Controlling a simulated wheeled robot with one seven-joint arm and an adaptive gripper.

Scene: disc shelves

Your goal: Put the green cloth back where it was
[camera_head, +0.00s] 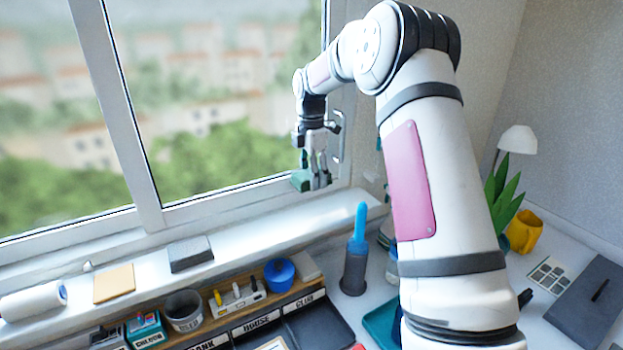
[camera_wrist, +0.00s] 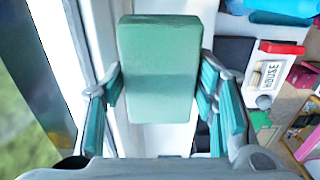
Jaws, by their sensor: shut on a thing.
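The green cloth (camera_wrist: 159,62) is a pale green, block-like piece with rounded corners. In the wrist view it sits between the two fingers of my gripper (camera_wrist: 162,88), which is shut on it. In the head view my gripper (camera_head: 316,183) hangs beside the window frame, above the right part of the sill. The green cloth (camera_head: 299,180) shows there only as a small green patch at the fingertips, partly hidden by them. Whether its lower edge touches anything is not clear.
The white sill (camera_head: 140,279) carries a dark grey block (camera_head: 190,253), a tan pad (camera_head: 114,283) and a white roll (camera_head: 33,299). Some sill right of the grey block is bare.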

